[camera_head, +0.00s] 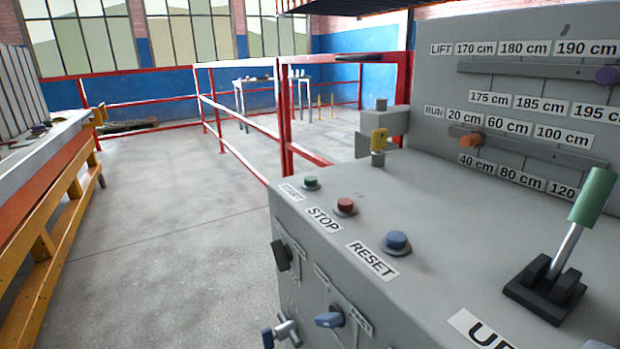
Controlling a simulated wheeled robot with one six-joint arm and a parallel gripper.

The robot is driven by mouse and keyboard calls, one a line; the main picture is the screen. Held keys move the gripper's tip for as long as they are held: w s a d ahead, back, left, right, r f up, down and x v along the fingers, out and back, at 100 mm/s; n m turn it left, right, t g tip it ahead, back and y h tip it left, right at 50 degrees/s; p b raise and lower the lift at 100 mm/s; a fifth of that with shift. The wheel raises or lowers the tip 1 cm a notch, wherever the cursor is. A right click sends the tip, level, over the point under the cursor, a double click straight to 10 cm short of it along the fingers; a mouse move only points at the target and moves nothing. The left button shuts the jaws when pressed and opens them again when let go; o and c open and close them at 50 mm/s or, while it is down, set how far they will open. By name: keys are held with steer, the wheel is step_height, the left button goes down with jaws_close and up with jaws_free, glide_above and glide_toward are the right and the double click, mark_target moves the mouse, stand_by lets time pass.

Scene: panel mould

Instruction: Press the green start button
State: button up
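The green start button (310,183) sits on the sloped top of the grey control panel (440,215), near its far left corner. A white label reading START (291,190) lies beside it, seen at a steep angle. The red stop button (346,205) and the blue reset button (397,241) follow in a row toward the near right, each with its label. The green button appears raised and nothing touches it. My gripper is not in this view.
A lever with a green handle (593,197) rises at the right. An orange slider (470,140) and a purple slider (606,75) sit on the upright back. A yellow key-like part (378,141) stands behind the buttons. Knobs (330,318) stick out in front. Red railings (290,120) stand behind; open floor lies left.

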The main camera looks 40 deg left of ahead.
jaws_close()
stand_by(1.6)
